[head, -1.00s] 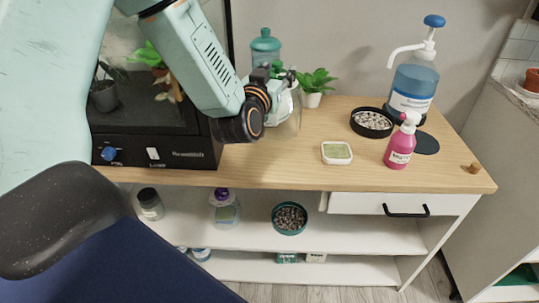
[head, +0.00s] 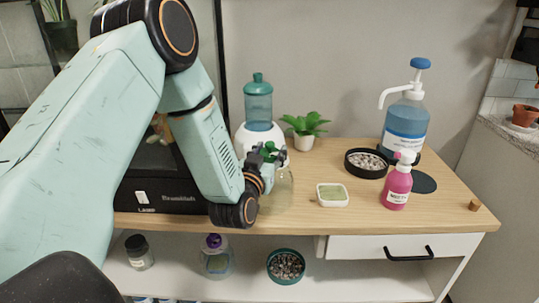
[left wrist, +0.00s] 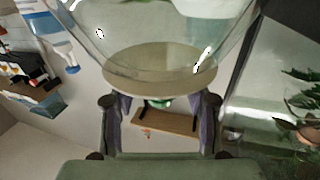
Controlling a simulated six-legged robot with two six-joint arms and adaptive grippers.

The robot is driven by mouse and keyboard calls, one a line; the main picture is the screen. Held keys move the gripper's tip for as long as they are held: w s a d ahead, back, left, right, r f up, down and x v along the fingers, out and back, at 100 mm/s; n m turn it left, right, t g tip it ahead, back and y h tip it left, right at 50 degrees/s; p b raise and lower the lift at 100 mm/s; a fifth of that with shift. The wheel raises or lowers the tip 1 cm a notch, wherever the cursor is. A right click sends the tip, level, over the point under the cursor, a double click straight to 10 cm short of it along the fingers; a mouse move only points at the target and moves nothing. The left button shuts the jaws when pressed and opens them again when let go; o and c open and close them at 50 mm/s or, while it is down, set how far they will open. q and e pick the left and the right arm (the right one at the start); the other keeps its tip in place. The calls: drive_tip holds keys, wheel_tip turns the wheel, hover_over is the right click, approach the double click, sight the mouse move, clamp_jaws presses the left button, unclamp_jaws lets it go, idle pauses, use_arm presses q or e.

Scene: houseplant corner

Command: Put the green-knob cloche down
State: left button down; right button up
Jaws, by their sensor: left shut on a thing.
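My left gripper (head: 270,158) is shut on the green knob of the clear glass cloche (head: 281,187). The cloche is upright, low at the wooden tabletop (head: 300,220), left of the white square dish (head: 332,195); I cannot tell whether its rim touches the wood. The left wrist view shows the gripper's two fingers (left wrist: 160,112) closed on either side of the knob, with the glass bell (left wrist: 160,35) filling the top of the picture. The gripper and wrist hide part of the cloche in the head view. My right gripper is not in view.
A potted plant (head: 304,130) and a teal-tanked device (head: 258,105) stand behind the cloche. A dark glass-fronted cabinet (head: 165,190) is at left. A pebble tray (head: 367,163), pink bottle (head: 397,185), blue pump bottle (head: 405,120), dark round mat (head: 425,182) and cork (head: 474,205) are at right.

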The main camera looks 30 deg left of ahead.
use_arm(q)
drive_tip(key=shift+w+r, duration=0.1)
drive_tip(key=shift+r, duration=0.05)
drive_tip(key=c, duration=0.6)
unclamp_jaws()
drive_tip(key=shift+f, duration=0.25)
drive_tip(key=shift+r, duration=0.1)
